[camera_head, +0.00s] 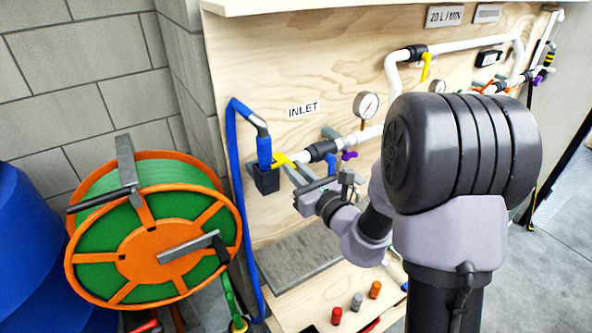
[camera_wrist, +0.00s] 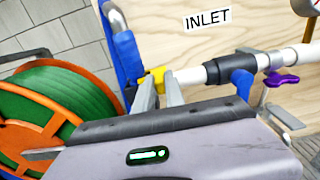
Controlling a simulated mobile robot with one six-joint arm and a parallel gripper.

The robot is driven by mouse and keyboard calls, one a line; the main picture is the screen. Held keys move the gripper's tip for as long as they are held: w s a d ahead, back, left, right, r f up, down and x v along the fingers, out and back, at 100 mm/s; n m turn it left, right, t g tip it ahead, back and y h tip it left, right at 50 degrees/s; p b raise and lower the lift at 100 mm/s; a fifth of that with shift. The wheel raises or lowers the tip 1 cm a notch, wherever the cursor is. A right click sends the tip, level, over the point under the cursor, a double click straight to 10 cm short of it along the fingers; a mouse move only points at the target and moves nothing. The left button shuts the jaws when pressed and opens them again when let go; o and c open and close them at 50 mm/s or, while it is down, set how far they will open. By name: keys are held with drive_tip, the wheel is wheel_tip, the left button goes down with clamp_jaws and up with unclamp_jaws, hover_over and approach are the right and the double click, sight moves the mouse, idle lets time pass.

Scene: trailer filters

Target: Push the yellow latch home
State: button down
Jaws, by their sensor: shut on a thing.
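The yellow latch (camera_head: 281,158) sits at the left end of the white pipe, beside the blue hose end, below the INLET label. It also shows in the wrist view (camera_wrist: 157,74), at the tips of my gripper's fingers. My gripper (camera_head: 289,170) reaches it from the front right. In the wrist view its two grey fingers (camera_wrist: 160,88) are shut on the latch, with a narrow gap between them. The fingers hide the lower part of the latch, so I cannot tell how far in it sits.
The blue hose (camera_head: 236,180) hangs just left of the latch. A black pipe fitting (camera_head: 322,150), purple handle (camera_head: 349,155) and pressure gauge (camera_head: 366,105) are to the right. An orange and green hose reel (camera_head: 150,245) stands close at left. The plywood panel (camera_head: 285,60) is behind.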

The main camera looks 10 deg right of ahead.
drive_tip(key=shift+s+a+f, duration=0.1)
drive_tip(key=shift+a, duration=0.2)
drive_tip(key=c, duration=1.4)
unclamp_jaws()
drive_tip(key=shift+a, duration=0.25)
drive_tip(key=shift+d, duration=0.15)
